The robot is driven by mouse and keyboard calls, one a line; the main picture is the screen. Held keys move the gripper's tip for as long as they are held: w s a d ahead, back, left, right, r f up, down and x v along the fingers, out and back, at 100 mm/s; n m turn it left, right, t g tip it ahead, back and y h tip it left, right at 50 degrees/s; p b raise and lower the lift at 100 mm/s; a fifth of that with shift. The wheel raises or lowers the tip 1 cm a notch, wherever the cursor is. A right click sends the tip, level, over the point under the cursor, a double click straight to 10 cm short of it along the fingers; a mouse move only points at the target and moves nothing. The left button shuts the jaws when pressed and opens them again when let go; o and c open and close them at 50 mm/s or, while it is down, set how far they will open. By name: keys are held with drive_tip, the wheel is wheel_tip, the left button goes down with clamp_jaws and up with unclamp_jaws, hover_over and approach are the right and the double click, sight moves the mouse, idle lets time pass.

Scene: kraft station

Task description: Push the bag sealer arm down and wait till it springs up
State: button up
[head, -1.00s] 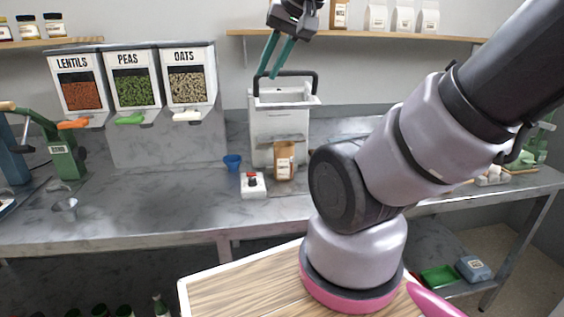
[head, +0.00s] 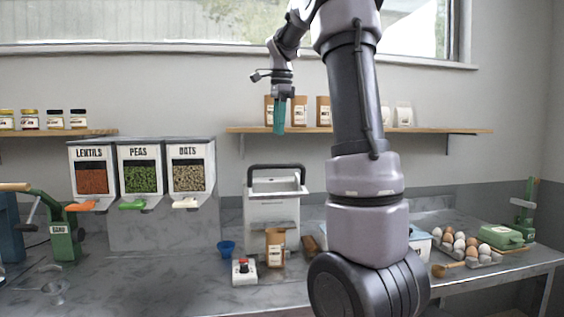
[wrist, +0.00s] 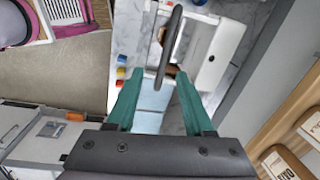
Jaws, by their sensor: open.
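The bag sealer (head: 272,214) is a white machine on the counter against the wall. Its arm, with a dark arched handle (head: 276,168), stands raised. A brown labelled pouch (head: 275,247) stands upright in front of the sealer. My gripper (head: 279,131) has teal fingers pointing down. It hangs above the handle with a gap between them in the head view. In the wrist view, my gripper (wrist: 158,85) is open and empty, and the dark handle (wrist: 170,45) shows ahead of and between the fingertips, apart from them.
A small white box with a red button (head: 244,272) and a blue cup (head: 226,248) sit left of the pouch. Dispensers (head: 142,168) stand further left. A wall shelf (head: 350,130) with bags is behind my gripper. Eggs (head: 465,245) lie at the right.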

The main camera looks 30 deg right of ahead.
drive_tip(key=shift+m+g, duration=0.3)
drive_tip(key=shift+m, duration=0.6)
drive_tip(key=f, duration=0.3)
drive_tip(key=w+d+f, duration=0.1)
drive_tip(key=f, duration=0.3)
drive_tip(key=w+f, duration=0.1)
drive_tip(key=f, duration=0.3)
drive_tip(key=shift+w+d, duration=0.1)
drive_tip(key=shift+d, duration=0.05)
clamp_jaws()
idle(0.4)
